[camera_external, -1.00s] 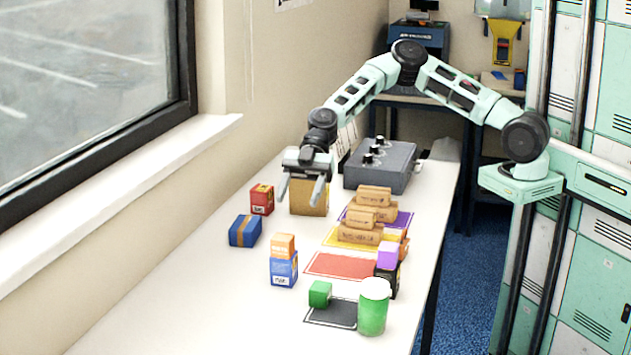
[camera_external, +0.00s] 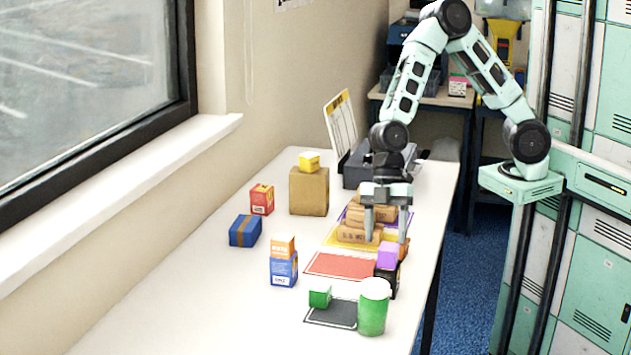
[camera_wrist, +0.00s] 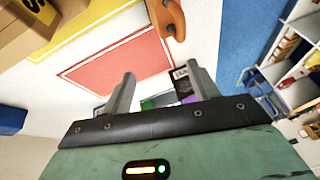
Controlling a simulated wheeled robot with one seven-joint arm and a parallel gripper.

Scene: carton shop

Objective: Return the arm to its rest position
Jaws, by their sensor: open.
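My gripper (camera_external: 387,222) is open and empty, pointing down over the right side of the table. In the external view its fingers are in front of the brown cartons (camera_external: 358,233) stacked on the yellow mat and above the purple block (camera_external: 388,256). I cannot tell whether they touch anything. My arm is bent with its elbow high. In the wrist view both fingers (camera_wrist: 163,90) are apart with nothing gripped. The red mat (camera_wrist: 118,62) lies to their upper left.
A brown box (camera_external: 309,192) with a yellow block (camera_external: 309,161) on top stands farther back. The table's left front is clear.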

